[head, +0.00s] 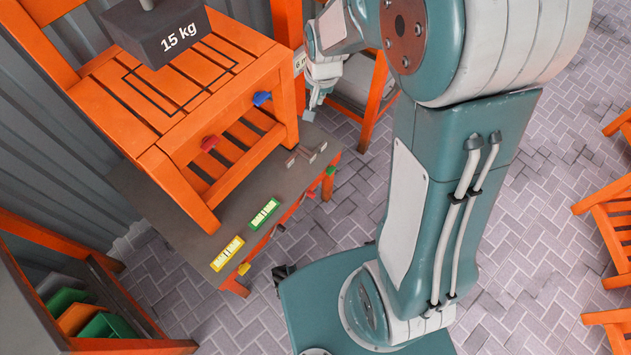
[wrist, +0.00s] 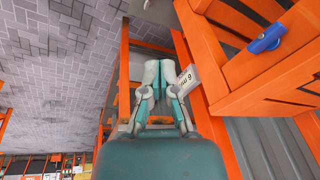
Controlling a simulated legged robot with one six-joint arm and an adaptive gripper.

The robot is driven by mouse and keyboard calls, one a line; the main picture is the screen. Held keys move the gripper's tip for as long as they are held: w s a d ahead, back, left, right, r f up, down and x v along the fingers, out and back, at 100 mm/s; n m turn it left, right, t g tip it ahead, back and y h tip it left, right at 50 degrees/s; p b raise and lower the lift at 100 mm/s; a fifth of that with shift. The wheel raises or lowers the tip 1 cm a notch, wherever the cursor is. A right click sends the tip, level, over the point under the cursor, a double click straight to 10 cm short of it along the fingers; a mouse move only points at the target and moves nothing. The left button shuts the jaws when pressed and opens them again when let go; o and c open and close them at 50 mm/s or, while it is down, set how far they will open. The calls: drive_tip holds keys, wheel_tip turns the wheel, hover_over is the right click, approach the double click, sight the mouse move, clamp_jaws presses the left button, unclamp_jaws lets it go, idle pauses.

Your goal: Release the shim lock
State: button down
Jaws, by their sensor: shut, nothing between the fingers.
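A blue knob (head: 262,98) and a red knob (head: 209,143) sit on the front rail of an orange slatted chair-like frame (head: 232,118). The blue one also shows at the upper right of the wrist view (wrist: 268,39). I cannot tell which part is the shim lock. A pale tag marked 6 mm (wrist: 187,80) is beside an orange post, just right of my fingertips in the wrist view; it is partly hidden in the head view (head: 299,62). My gripper (head: 313,103) is shut and empty, right of the frame. Its fingers also show in the wrist view (wrist: 159,68).
A grey block marked 15 kg (head: 165,40) hangs above the seat. The grey bench top (head: 225,205) holds a green piece (head: 264,214), a yellow piece (head: 227,253) and small grey blocks (head: 308,153).

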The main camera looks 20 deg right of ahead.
wheel_tip(320, 180, down, 38)
drive_tip(key=m+g, duration=0.2)
drive_tip(key=m, duration=0.1)
drive_tip(key=m+g, duration=0.1)
drive_tip(key=m, duration=0.1)
drive_tip(key=shift+d+r, duration=0.1)
drive_tip(key=shift+r, duration=0.15)
wheel_tip(320, 180, down, 10)
drive_tip(key=shift+w+r, duration=0.1)
drive_tip(key=shift+a+r, duration=0.1)
drive_tip(key=shift+a, duration=0.15)
